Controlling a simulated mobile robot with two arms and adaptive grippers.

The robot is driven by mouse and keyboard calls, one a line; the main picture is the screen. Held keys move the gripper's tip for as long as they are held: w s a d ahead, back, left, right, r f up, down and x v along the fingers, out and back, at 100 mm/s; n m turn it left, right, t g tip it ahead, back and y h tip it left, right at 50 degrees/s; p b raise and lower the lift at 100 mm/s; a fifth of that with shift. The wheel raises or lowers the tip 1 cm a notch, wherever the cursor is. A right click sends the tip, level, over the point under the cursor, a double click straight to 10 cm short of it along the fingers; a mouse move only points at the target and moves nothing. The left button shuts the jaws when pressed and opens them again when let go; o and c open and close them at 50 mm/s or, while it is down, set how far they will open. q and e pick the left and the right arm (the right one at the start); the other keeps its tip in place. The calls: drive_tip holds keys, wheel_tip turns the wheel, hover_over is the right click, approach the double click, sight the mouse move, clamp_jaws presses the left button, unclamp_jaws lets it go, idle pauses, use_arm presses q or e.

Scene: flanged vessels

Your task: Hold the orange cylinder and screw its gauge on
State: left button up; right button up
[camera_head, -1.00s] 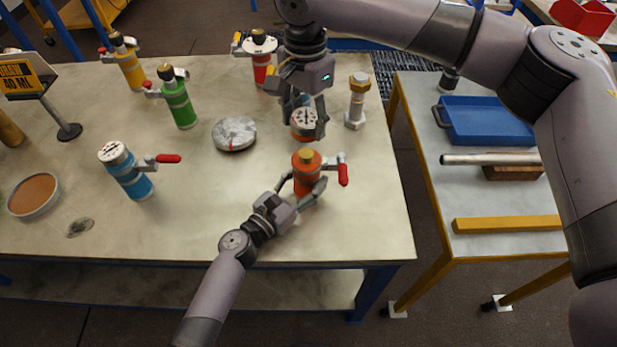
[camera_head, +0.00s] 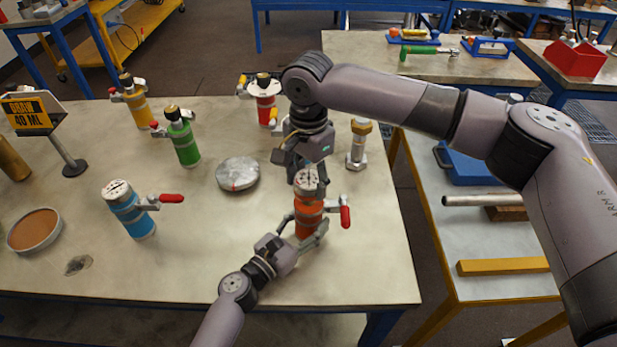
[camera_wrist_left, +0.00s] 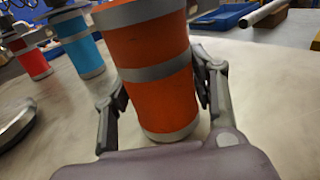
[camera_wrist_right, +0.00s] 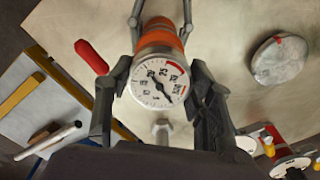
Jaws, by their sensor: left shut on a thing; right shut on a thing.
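The orange cylinder (camera_head: 310,222) stands upright near the table's front right, its red-tipped side handle (camera_head: 345,216) pointing right. My left gripper (camera_head: 304,231) is shut around its body; the left wrist view shows a finger on each side of the orange cylinder (camera_wrist_left: 160,85). My right gripper (camera_head: 307,184), pointing down, is shut on the round white-faced gauge (camera_head: 307,178) directly above the cylinder. In the right wrist view the gauge (camera_wrist_right: 158,84) sits between both fingers, in line with the cylinder (camera_wrist_right: 160,30). The gauge hides the cylinder's top, so I cannot tell whether threads engage.
A grey disc (camera_head: 238,174) and a blue cylinder (camera_head: 131,210) with a gauge are to the left. Green (camera_head: 184,142), yellow (camera_head: 137,103) and red (camera_head: 265,103) cylinders stand behind.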

sight(320, 215)
drive_tip(key=shift+f, duration=0.15)
drive_tip(key=shift+f, duration=0.75)
drive_tip(key=shift+f, duration=0.6)
drive_tip(key=m, duration=0.6)
drive_tip(key=shift+m, duration=0.4)
drive_tip(key=m, duration=0.6)
drive_tip(key=o, duration=1.2)
